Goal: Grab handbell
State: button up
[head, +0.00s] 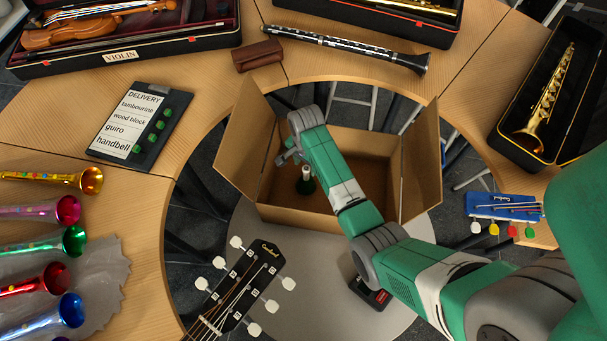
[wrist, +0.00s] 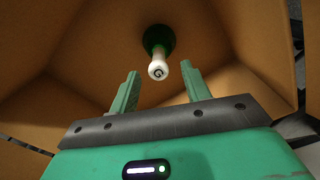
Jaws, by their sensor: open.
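The handbell (head: 306,183) stands inside the open cardboard box (head: 420,180), green bell down and white handle up. In the wrist view the handbell (wrist: 158,68) shows its handle end marked "G" toward the camera, with the green bell behind it. My gripper (wrist: 158,88) is open, and the handle end shows between and just beyond its two fingertips, apart from both. In the head view my arm reaches over the box, and its end hides part of the inside.
The box flaps stand open around it. A guitar headstock (head: 244,285) is in front of the box. A wood block (head: 258,55), a clarinet (head: 350,48) and a delivery list (head: 125,122) lie on the curved table. Coloured horns (head: 45,240) lie at left, a saxophone case (head: 550,100) at right.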

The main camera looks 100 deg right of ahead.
aim_at(306, 175)
notch_tip(306, 175, down, 7)
jog(key=b, duration=0.4)
jog(key=shift+s+a, duration=0.1)
jog(key=shift+r, duration=0.1)
grip_shut()
